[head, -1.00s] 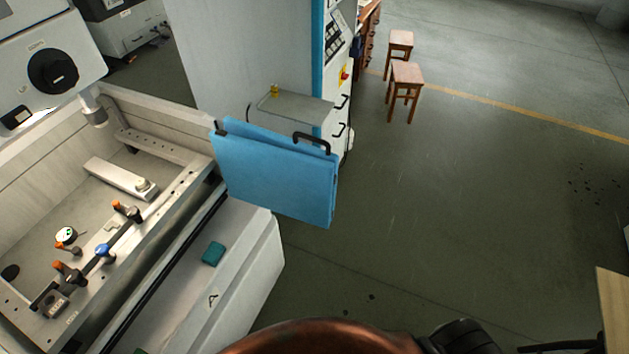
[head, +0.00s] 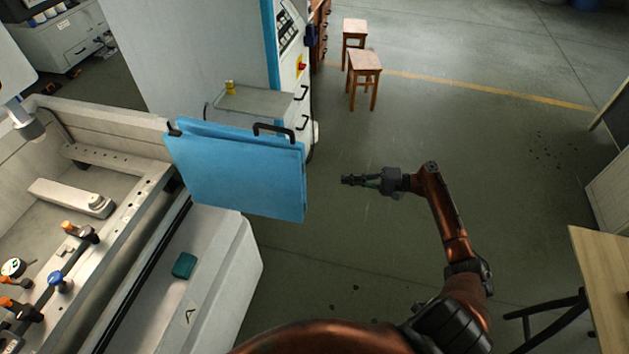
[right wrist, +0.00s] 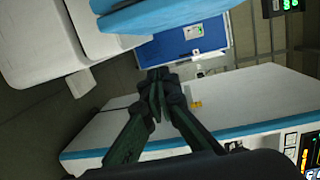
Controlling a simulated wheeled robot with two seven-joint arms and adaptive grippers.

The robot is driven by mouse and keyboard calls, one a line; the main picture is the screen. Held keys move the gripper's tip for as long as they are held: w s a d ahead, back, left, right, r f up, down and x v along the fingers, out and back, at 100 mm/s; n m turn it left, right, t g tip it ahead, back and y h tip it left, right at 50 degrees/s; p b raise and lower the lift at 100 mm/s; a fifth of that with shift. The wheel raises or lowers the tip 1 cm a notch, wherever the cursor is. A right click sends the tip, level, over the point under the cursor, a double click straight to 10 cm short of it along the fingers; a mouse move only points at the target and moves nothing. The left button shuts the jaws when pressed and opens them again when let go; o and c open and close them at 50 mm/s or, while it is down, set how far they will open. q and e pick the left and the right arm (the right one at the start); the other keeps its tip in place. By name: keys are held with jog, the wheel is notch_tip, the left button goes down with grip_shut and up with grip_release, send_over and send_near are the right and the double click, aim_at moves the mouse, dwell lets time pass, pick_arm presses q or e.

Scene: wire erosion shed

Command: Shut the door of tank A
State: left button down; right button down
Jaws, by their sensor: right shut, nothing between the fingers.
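The blue door (head: 238,175) of the tank stands swung out to the right of the open tank (head: 100,190), with a black handle (head: 274,130) on its top edge. The tank's inside, with its clamps and rails, is exposed. My right gripper (head: 347,180) is shut and empty, to the right of the door and apart from it, over the floor. In the right wrist view its fingers (right wrist: 157,85) are together, and a blue panel edge (right wrist: 150,12) shows above them. My left gripper is not in view.
A tall grey cabinet (head: 185,50) with a blue edge and a small shelf (head: 250,101) stands behind the door. Two wooden stools (head: 364,68) stand farther back. A wooden table (head: 598,260) is at right. The floor between is clear.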

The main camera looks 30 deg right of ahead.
notch_tip(320, 180, up, 5)
jog(key=a+n+y, duration=0.1)
jog(key=a, duration=0.1)
jog(key=w+a+p, duration=0.2)
jog(key=w+a, duration=0.1)
jog(key=a, duration=0.7)
jog(key=shift+w+f+g, duration=0.2)
jog(key=shift+w+g, duration=0.1)
